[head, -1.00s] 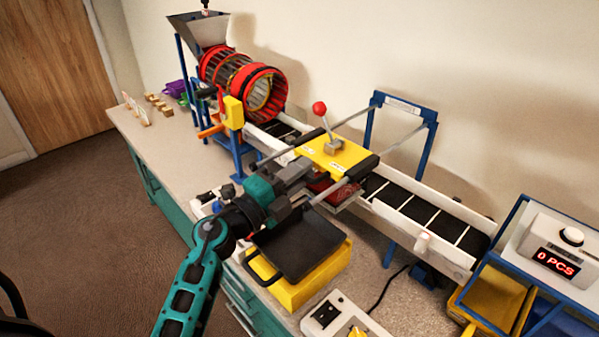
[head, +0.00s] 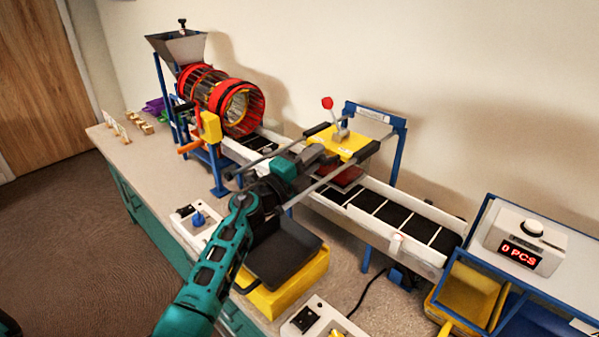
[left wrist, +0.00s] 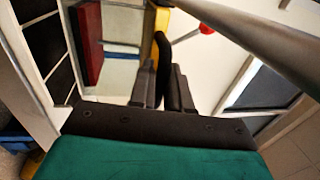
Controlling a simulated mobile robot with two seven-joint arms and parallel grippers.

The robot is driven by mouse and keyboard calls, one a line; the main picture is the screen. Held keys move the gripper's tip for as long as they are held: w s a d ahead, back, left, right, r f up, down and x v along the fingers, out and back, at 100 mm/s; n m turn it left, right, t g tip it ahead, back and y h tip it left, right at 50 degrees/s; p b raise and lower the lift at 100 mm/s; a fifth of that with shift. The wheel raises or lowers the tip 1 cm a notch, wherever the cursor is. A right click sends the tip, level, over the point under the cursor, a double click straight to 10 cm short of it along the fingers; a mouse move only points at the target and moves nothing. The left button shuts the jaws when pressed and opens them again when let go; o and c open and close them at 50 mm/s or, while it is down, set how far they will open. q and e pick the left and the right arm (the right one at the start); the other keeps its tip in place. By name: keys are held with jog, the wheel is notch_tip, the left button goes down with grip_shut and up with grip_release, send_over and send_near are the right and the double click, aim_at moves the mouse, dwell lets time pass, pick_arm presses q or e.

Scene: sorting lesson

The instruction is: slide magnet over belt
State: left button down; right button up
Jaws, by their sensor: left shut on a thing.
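The magnet is a yellow carriage (head: 350,147) with a red-knobbed lever (head: 328,103), riding on two grey rails. Its red block (head: 346,176) hangs below, above the black, white-striped conveyor belt (head: 384,210). The red block also shows in the left wrist view (left wrist: 88,42). My left gripper (head: 314,156) is at the carriage's near side. In the left wrist view its fingers (left wrist: 163,88) are shut on a dark handle (left wrist: 164,52) of the carriage. The handle is mostly hidden in the head view. My right gripper is not in view.
A black tray on a yellow box (head: 290,275) stands below my left arm. A red drum (head: 235,105) is at the belt's far-left end. A blue frame (head: 398,150) stands behind the belt. A counter reading "0 PCS" (head: 520,245) and bins (head: 470,290) are at right.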

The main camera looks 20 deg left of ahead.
pick_arm(q)
jog(key=shift+w+d+r, duration=0.1)
jog(key=shift+w+r, duration=0.05)
jog(key=shift+w, duration=0.35)
jog(key=c, duration=1.4)
grip_release()
jog(key=shift+c, duration=0.2)
jog(key=shift+o, duration=1)
jog(key=shift+w+d, duration=0.1)
jog(key=shift+w, duration=0.1)
jog(key=shift+s, duration=0.15)
jog(key=v, duration=1.2)
jog(key=shift+s, duration=0.4)
